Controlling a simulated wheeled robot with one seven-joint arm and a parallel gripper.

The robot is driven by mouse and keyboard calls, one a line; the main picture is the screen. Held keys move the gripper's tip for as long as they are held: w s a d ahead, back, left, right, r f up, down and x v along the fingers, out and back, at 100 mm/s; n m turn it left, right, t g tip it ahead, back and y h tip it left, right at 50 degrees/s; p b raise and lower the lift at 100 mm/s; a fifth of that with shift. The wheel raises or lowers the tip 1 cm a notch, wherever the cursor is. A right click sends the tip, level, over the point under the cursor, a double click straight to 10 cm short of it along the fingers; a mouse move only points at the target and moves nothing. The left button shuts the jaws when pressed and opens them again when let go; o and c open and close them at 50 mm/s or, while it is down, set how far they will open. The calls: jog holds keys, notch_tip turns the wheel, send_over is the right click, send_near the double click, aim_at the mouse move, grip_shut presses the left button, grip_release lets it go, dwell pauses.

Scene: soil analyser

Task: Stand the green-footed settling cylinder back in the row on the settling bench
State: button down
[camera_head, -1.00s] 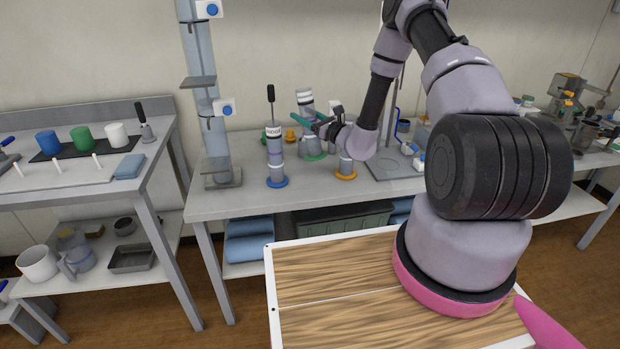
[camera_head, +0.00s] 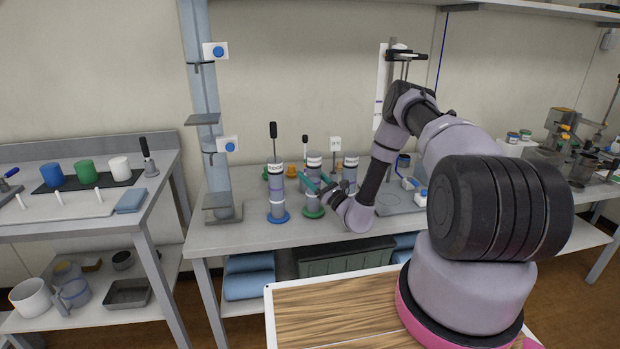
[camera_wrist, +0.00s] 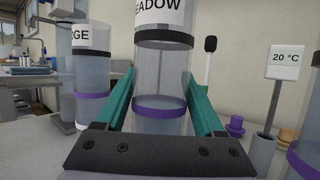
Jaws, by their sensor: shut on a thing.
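The green-footed settling cylinder (camera_head: 313,211) stands upright on the settling bench (camera_head: 240,238), between the blue-footed cylinder (camera_head: 277,200) on its left and another cylinder (camera_head: 350,168) on its right, whose foot is hidden by my arm. My gripper (camera_head: 318,186) reaches it from the right with teal fingers. In the wrist view the clear cylinder (camera_wrist: 162,80), with a label ending in "EADOW" and a purple band, is between the fingers, which are shut on it. Its foot is hidden there; I cannot tell whether it presses fully on the bench.
A tall clear column (camera_head: 222,170) stands at the left of the bench. Behind the row are black-handled rods (camera_head: 273,140), small coloured pieces and a "20 °C" sign (camera_wrist: 283,62). A grey plate with a stand (camera_head: 400,200) is on the right. The bench front is clear.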

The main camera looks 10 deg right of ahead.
jog(key=shift+f, duration=0.45)
jog(key=shift+c, duration=0.2)
grip_release()
jog(key=shift+o, duration=0.2)
jog(key=v, duration=1.2)
jog(key=shift+s+d, duration=0.1)
